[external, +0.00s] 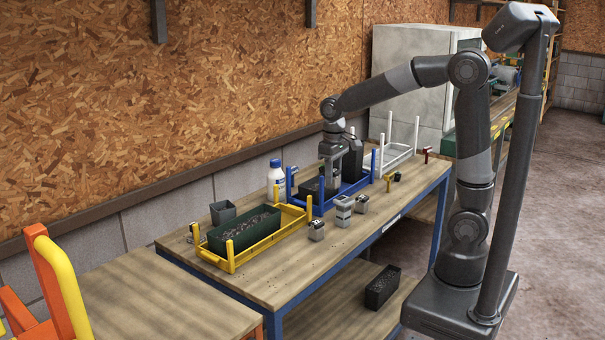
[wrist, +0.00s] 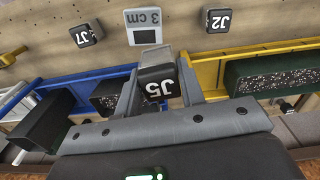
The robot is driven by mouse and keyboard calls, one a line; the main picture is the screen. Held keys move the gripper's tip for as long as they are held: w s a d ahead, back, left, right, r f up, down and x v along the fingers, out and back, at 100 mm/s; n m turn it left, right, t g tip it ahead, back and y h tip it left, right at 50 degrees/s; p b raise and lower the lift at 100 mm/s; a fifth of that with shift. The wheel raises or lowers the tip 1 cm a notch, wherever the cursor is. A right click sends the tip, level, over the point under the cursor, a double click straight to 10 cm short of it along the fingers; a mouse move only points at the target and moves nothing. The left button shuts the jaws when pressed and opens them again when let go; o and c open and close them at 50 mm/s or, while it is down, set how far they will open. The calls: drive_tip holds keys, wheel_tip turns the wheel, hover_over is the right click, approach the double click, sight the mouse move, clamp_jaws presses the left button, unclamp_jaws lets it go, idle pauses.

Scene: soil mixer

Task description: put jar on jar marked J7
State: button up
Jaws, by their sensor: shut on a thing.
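My gripper (wrist: 160,66) is shut on a jar marked J5 (wrist: 158,80), which has a dark labelled face and a grey body. In the external view my gripper (external: 332,178) hangs over the blue crate (external: 318,208); the held jar is hard to make out there. The jar marked J7 (wrist: 83,36) stands on the bench in front of the blue crate, at upper left in the wrist view.
A grey block marked 3 cm (wrist: 147,27) stands between J7 and a jar marked J2 (wrist: 217,20). A yellow crate (external: 262,246) holds a dark green bin (external: 243,236). A white bottle (external: 277,181) stands behind, and a white rack (external: 399,160) lies beyond the blue crate.

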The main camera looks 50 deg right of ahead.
drive_tip(key=s+d+r, duration=0.2)
drive_tip(key=s+d, duration=0.3)
drive_tip(key=d, duration=0.6)
drive_tip(key=s+d+r, duration=0.2)
drive_tip(key=s+d, duration=0.4)
drive_tip(key=d, duration=0.5)
hover_over(362, 197)
drive_tip(key=shift+m, duration=0.4)
wheel_tip(362, 197, down, 7)
drive_tip(key=shift+d+f, duration=0.15)
drive_tip(key=shift+f, duration=2)
drive_tip(key=shift+f, duration=0.1)
drive_tip(key=o, duration=1)
